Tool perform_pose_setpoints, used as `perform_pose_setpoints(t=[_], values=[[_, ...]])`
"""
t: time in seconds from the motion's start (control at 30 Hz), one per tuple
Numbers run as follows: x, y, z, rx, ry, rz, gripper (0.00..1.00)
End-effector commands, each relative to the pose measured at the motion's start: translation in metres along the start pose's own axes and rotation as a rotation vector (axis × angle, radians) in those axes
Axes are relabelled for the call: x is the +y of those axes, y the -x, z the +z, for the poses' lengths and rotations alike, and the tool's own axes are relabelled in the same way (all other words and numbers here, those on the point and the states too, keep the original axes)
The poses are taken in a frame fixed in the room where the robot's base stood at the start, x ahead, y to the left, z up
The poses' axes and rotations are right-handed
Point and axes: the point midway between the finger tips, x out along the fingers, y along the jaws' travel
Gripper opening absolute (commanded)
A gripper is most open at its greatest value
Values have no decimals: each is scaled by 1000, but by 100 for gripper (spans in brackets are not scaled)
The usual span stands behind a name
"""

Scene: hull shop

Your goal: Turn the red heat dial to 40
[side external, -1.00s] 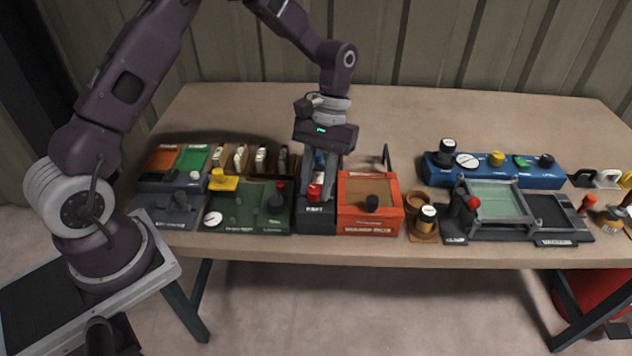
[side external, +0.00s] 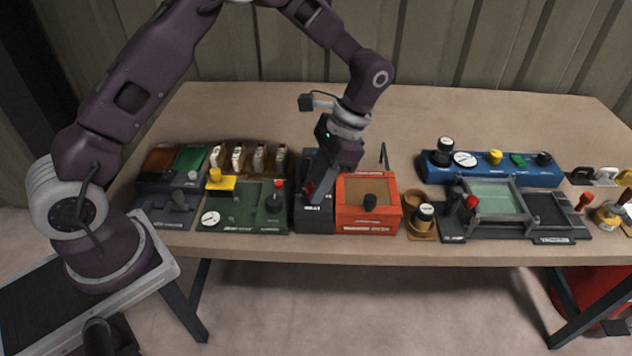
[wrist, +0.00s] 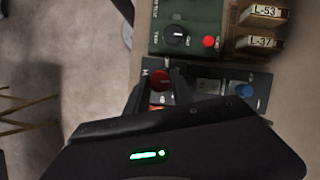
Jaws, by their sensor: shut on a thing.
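The red heat dial (side external: 309,188) sits on a narrow dark control box (side external: 314,222) near the front edge of the table. It is mostly hidden behind my gripper (side external: 318,192) in the side view. In the wrist view the red dial (wrist: 160,78) shows at the tips of my gripper's fingers (wrist: 168,84), which are shut on it. The dial's scale and pointer are too small or hidden to read. A blue knob (wrist: 243,89) is on the same box.
A green box (side external: 240,212) with a black knob and red button stands left of the dark box. An orange-red box (side external: 368,221) with a black knob stands close on its right. The table's back is clear.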

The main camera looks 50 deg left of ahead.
Motion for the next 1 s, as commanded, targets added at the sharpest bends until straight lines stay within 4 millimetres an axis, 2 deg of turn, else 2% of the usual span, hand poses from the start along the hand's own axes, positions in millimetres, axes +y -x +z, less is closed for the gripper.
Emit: perform_pose_setpoints(t=[0.33,0.87,0.9,1.0], values=[[1,0,0,3,-115,-49,0],[1,0,0,2,-135,-56,0],[1,0,0,2,-135,-56,30],[1,0,0,2,-135,-56,50]])
